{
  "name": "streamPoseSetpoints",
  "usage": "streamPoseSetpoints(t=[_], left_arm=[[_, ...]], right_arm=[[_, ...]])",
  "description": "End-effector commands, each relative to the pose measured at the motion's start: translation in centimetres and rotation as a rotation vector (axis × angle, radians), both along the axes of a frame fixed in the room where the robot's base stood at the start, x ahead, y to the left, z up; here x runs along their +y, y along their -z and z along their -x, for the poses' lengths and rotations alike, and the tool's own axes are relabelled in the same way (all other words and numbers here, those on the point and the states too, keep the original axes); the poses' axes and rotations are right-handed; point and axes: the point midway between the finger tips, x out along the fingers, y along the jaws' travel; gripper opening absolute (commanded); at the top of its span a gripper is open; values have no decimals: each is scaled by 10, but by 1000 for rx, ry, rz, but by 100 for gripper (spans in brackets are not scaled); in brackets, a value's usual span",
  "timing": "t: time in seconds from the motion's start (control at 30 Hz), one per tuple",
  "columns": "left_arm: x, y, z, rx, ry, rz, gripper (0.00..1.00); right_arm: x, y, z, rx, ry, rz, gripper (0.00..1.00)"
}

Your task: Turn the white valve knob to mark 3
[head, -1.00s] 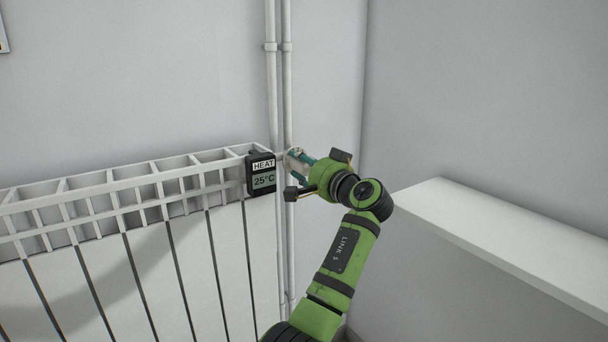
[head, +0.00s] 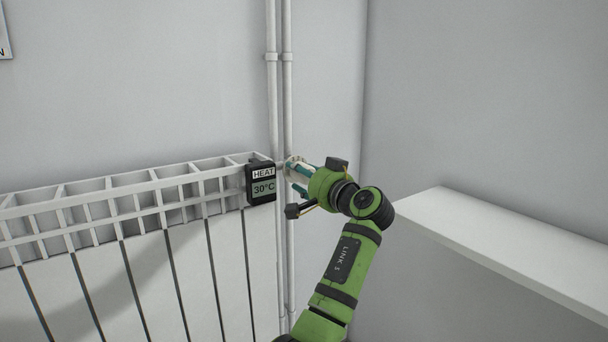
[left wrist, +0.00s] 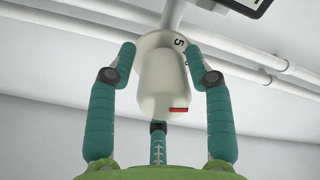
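The white valve knob (left wrist: 162,85) fills the middle of the left wrist view, with a red pointer line on its lower right side. A numeral 5 shows on the white collar behind it; the other marks are hidden, and I cannot read which one the pointer faces. My left gripper (head: 293,170) reaches the knob beside the radiator. In the left wrist view its teal fingers (left wrist: 160,62) surround the knob left, right and below, with the tips closed in at it. In the head view they mostly hide the knob. My right gripper is not in view.
A black HEAT display (head: 262,184) reading 30°C sits at the radiator's (head: 120,195) right end, close to my left fingers. Vertical white pipes (head: 279,90) run behind. A white ledge (head: 510,240) stands at the right; the space between is open.

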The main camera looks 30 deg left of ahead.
Motion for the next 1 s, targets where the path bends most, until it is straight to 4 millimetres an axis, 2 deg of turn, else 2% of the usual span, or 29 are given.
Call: streamPoseSetpoints(t=[0.33,0.43,0.57,0.8,1.0], left_arm=[[-2,-2,-1,-3,5,-4,66],[-8,-2,1,-3,6,-5,66],[-27,-1,9,-3,8,-4,66],[-75,-1,29,-2,8,-3,66],[-102,-1,41,-1,4,-3,66]], right_arm=[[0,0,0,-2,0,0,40],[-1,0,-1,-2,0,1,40],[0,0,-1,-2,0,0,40],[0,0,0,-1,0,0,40],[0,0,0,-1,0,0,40]])
